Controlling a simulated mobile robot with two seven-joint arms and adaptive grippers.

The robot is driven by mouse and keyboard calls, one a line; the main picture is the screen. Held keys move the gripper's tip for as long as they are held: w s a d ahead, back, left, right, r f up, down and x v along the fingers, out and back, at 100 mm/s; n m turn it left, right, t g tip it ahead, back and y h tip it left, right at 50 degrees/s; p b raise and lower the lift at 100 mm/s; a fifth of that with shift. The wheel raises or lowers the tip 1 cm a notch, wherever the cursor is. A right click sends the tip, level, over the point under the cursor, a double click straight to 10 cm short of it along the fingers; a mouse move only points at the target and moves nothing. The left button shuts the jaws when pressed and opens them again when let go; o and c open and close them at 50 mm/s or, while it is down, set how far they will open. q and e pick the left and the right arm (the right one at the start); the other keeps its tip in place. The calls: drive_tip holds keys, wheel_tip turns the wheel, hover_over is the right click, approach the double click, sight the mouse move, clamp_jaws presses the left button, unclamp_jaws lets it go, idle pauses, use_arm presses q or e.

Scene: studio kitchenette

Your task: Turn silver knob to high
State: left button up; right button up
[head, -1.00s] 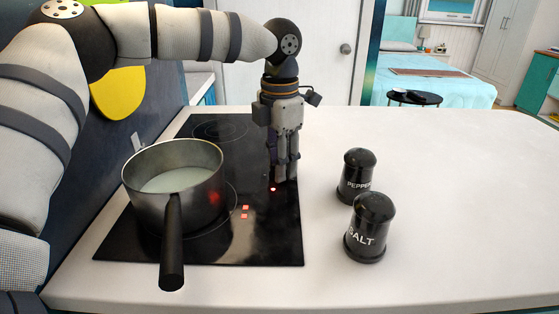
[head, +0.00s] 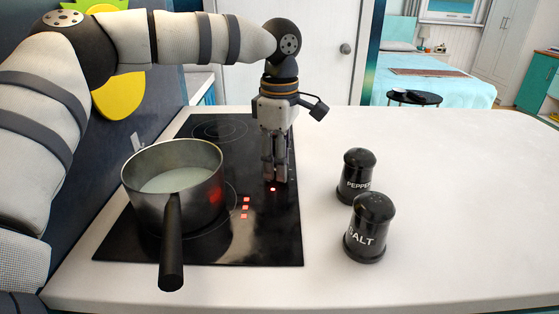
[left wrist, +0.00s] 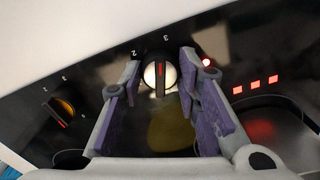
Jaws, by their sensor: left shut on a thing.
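The silver knob (left wrist: 160,76) sits on the black cooktop (head: 262,245), between the fingertips of my left gripper (left wrist: 162,72) in the left wrist view. Its red pointer mark points up in that view, close to the printed "3". My left gripper (head: 275,181) is shut on the knob, reaching straight down at the right side of the cooktop; the fingers hide the knob in the head view. Three red squares (head: 245,208) are lit in a row on the cooktop. My right gripper is out of view.
A steel pot (head: 172,205) of whitish liquid stands left of my gripper. Pepper (head: 356,177) and salt (head: 369,229) shakers stand to the right. The counter beyond is clear.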

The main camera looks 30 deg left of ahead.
use_arm(q)
drive_tip(key=shift+s+f+m, duration=0.1)
drive_tip(key=shift+f+m, duration=0.05)
drive_tip(key=shift+m, duration=0.95)
drive_tip(key=o, duration=1.2)
wheel_tip(320, 180, up, 12)
drive_tip(key=shift+r, duration=0.1)
